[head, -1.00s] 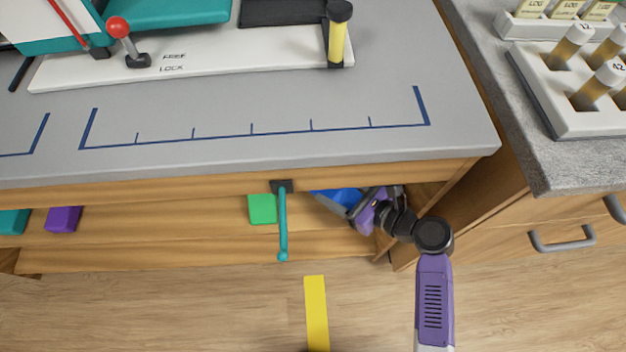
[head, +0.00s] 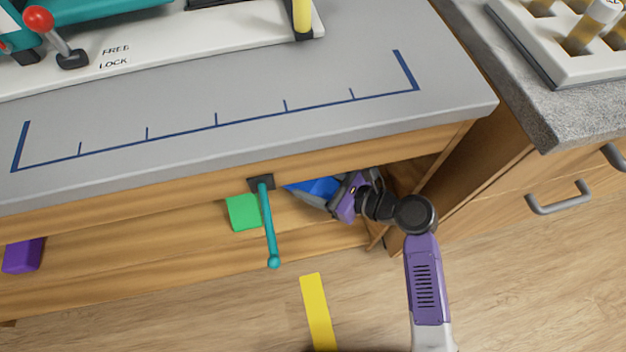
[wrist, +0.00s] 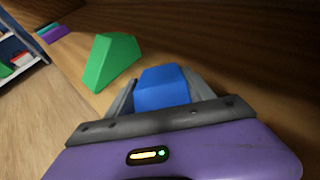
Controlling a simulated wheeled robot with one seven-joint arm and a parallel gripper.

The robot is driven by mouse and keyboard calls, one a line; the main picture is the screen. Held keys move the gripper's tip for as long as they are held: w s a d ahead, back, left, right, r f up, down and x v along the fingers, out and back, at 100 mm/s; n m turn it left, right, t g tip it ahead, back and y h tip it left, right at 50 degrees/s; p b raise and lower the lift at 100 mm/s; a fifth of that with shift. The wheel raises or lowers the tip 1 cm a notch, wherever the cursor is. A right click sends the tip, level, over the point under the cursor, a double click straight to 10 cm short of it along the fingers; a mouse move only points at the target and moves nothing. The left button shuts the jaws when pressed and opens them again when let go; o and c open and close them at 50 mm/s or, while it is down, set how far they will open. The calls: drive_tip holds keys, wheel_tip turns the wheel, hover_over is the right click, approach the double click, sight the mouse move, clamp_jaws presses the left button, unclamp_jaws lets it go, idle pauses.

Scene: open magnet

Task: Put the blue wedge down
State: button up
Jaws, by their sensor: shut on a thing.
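The blue wedge (wrist: 162,88) is between the two fingers of my gripper (wrist: 160,97) in the wrist view. In the head view the blue wedge (head: 318,187) shows partly, under the worktop's front edge, and my gripper (head: 318,197) reaches in from the right, shut on it. The wedge is over or on the wooden shelf (head: 180,240); I cannot tell whether it touches the wood.
A green block (head: 243,212) lies on the shelf left of my gripper, and a purple block (head: 23,256) is farther left. A teal lever (head: 270,230) hangs in front of the shelf. A drawer cabinet (head: 500,205) stands on the right.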

drive_tip(key=o, duration=1.3)
drive_tip(key=shift+o, duration=0.2)
drive_tip(key=p+v, duration=0.3)
drive_tip(key=v, duration=0.9)
drive_tip(key=s+d+f+n+t+h, duration=0.2)
drive_tip(key=s+d+f+n+h, duration=0.1)
drive_tip(key=s+d+n+h, duration=0.3)
drive_tip(key=s+d+f+n+t+h, duration=0.1)
drive_tip(key=s+d+f+n+h, duration=0.25)
drive_tip(key=s, duration=0.55)
drive_tip(key=s+r+n+t, duration=0.1)
drive_tip(key=s+r+n, duration=0.2)
drive_tip(key=r, duration=0.3)
drive_tip(key=s+d+r+n+t+h, duration=0.1)
drive_tip(key=s+r+n+t, duration=0.1)
drive_tip(key=r+n, duration=0.4)
drive_tip(key=s+d+r+n+t+h, duration=0.1)
drive_tip(key=s+r+n+t, duration=0.1)
drive_tip(key=s+r+n, duration=0.3)
wheel_tip(320, 180, up, 4)
drive_tip(key=shift+d+f, duration=0.15)
drive_tip(key=shift+f, duration=0.1)
